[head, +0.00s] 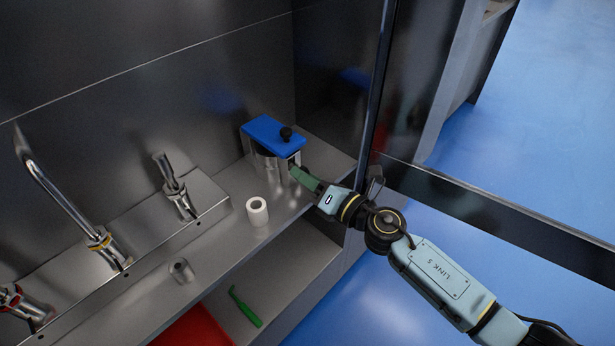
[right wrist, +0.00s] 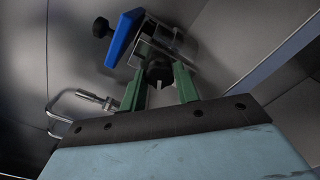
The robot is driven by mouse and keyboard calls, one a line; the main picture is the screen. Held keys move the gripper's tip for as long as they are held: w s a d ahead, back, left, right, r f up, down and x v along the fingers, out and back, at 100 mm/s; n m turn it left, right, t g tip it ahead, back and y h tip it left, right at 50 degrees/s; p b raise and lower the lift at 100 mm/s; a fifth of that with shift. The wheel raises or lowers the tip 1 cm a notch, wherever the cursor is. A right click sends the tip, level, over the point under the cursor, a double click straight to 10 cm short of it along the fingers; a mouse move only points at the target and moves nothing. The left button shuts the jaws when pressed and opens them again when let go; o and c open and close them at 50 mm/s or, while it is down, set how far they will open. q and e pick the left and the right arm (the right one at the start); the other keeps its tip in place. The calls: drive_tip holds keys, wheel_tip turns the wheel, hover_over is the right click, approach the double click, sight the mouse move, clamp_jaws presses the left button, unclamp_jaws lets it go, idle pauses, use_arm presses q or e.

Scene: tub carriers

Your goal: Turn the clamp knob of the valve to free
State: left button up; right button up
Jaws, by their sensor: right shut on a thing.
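The valve is a metal body (head: 266,162) under a flat blue plate (head: 268,133), at the back right end of the steel shelf. A second black knob (right wrist: 158,72) sits on the valve's near side. My right gripper (head: 297,172) has its green fingers shut on this second knob; the fingertips (right wrist: 160,76) lie on either side of it. My left gripper is not in view.
A white cylinder (head: 257,211) and a small metal cup (head: 181,270) stand on the shelf. Metal taps (head: 178,197) rise at the left. Below lie a green tool (head: 245,307) and a red thing (head: 195,328). A dark frame post (head: 377,90) stands close to my right arm.

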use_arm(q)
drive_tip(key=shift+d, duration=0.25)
use_arm(e)
drive_tip(key=o, duration=0.8)
drive_tip(key=shift+c, duration=0.2)
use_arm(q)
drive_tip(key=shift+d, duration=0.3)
use_arm(e)
drive_tip(key=shift+o, duration=1.1)
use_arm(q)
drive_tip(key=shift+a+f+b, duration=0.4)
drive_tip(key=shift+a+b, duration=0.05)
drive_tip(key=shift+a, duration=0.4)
use_arm(e)
drive_tip(key=v, duration=1.3)
drive_tip(key=shift+s+d, duration=0.15)
drive_tip(key=shift+d, duration=0.05)
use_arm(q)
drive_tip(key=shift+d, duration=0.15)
